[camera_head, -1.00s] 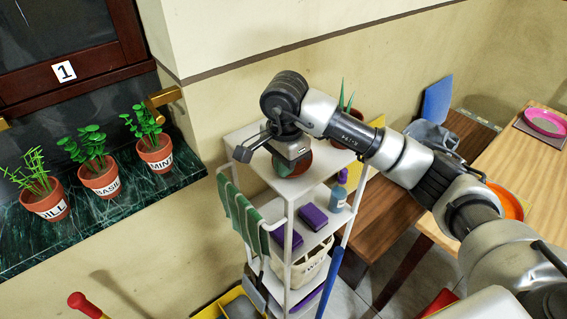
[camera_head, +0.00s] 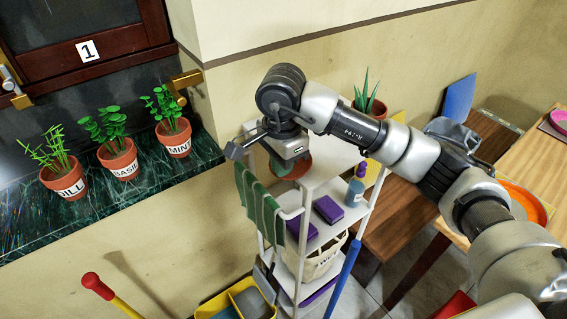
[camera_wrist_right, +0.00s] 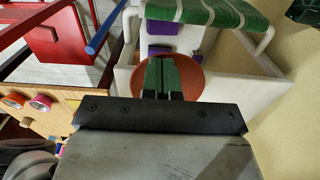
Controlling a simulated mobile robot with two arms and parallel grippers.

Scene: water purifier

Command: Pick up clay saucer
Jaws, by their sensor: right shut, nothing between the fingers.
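The clay saucer (camera_wrist_right: 190,72) is a round reddish-brown dish. In the wrist view it shows behind and around my right gripper's fingers, over the white shelf top. In the head view a part of it (camera_head: 298,168) shows just below my right gripper (camera_head: 279,168), near the shelf's front left corner; the rest is hidden. The green fingers of my right gripper (camera_wrist_right: 161,62) are together, with nothing seen between them. They overlap the saucer in both views; I cannot tell whether they touch it. My left gripper is not in view.
The white shelf rack (camera_head: 325,172) holds a potted plant (camera_head: 368,105), a blue bottle (camera_head: 355,190) and purple sponges (camera_head: 328,209). A green striped towel (camera_head: 258,205) hangs at its front. Herb pots stand on the dark green ledge (camera_head: 110,200). A wooden table is at right.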

